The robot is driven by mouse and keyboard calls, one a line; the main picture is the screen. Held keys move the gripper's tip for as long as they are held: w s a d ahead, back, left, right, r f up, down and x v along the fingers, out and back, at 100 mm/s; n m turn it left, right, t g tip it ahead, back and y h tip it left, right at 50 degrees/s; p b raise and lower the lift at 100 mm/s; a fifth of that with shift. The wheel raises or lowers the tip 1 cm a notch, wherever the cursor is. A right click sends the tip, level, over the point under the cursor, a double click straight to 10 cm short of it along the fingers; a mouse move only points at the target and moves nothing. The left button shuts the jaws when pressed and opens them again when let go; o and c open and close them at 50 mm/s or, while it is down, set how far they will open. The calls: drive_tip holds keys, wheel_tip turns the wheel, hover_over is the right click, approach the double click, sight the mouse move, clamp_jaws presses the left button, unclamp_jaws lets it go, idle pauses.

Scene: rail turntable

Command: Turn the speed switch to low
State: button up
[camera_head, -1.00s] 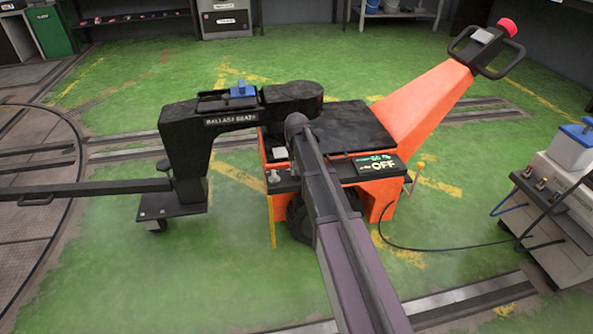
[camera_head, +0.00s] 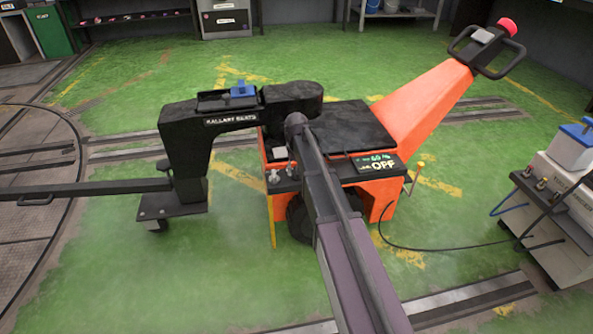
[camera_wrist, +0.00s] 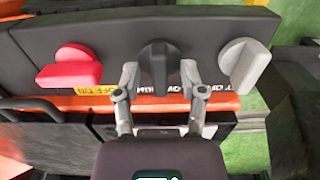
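In the wrist view a dark panel carries three knobs in a row: a red knob (camera_wrist: 74,66) at left, a black knob (camera_wrist: 158,63) in the middle and a grey knob (camera_wrist: 243,64) at right. My gripper (camera_wrist: 159,76) is open, with one finger on each side of the black knob and a small gap showing on both sides. The black knob's handle points along the picture's vertical. Yellow labels (camera_wrist: 97,96) run below the knobs; the middle one is partly hidden by my fingers. In the head view my arm hides the gripper.
The knobs sit on an orange machine (camera_head: 425,100) with a display (camera_head: 378,164) reading OFF. A black swing arm (camera_head: 185,140) stands at left. A cable (camera_head: 440,249) runs to a grey cabinet (camera_head: 560,220) at right. Green floor is open in front.

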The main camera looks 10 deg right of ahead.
drive_tip(key=shift+m, duration=0.4)
drive_tip(key=shift+m, duration=1.7)
drive_tip(key=m, duration=0.4)
wheel_tip(320, 180, up, 14)
drive_tip(key=p, duration=1.4)
drive_tip(key=s+f+n+b, duration=0.8)
drive_tip(key=s+f+b, duration=1.4)
drive_tip(key=s, duration=0.4)
drive_tip(key=shift+f, duration=0.15)
drive_tip(key=shift+s+a, duration=0.1)
